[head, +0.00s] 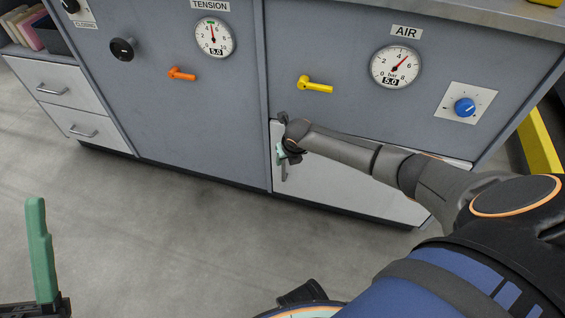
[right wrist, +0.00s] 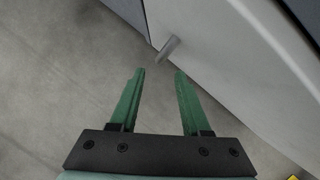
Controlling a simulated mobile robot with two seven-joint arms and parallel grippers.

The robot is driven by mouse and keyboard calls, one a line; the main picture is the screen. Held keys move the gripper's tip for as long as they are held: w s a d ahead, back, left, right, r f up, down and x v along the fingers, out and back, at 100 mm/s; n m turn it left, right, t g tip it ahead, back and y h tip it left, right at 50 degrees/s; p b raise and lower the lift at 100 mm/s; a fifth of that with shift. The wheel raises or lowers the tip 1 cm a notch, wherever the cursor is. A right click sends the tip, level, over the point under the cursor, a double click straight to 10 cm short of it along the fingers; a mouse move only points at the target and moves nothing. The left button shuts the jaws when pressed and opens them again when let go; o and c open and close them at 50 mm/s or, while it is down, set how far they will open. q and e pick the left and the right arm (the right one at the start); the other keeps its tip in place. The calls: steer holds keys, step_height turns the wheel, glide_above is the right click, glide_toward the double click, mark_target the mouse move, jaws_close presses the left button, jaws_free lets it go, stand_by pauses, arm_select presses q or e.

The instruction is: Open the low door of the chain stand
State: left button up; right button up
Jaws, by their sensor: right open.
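The low white door (head: 345,185) is set in the lower part of the grey stand under the AIR gauge, and it looks closed. Its grey handle (head: 284,172) is near the door's left edge. My right gripper (head: 282,153) is at the handle, partly hidden behind my own wrist. In the right wrist view the right gripper (right wrist: 159,73) is open and empty. The handle (right wrist: 167,47) sticks out from the white door (right wrist: 235,65) just beyond the gap between the fingertips. My left gripper (head: 40,250) shows at the lower left with one green finger visible.
Above the door are a yellow lever (head: 315,85), the AIR gauge (head: 396,66) and a blue knob (head: 465,106). An orange lever (head: 182,74) and white drawers (head: 62,86) are to the left. The floor (head: 150,225) before the stand is clear.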

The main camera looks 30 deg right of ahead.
mark_target(284, 165)
arm_select(q)
step_height(284, 165, down, 6)
steer(key=b, duration=0.4)
steer(key=shift+w+d+m, duration=0.15)
steer(key=shift+d+m, duration=0.15)
steer(key=shift+d, duration=0.1)
arm_select(e)
steer(key=x, duration=0.7)
steer(key=shift+w+f, duration=0.15)
steer(key=shift+f, duration=0.2)
arm_select(q)
steer(key=shift+f, duration=0.1)
arm_select(e)
jaws_close()
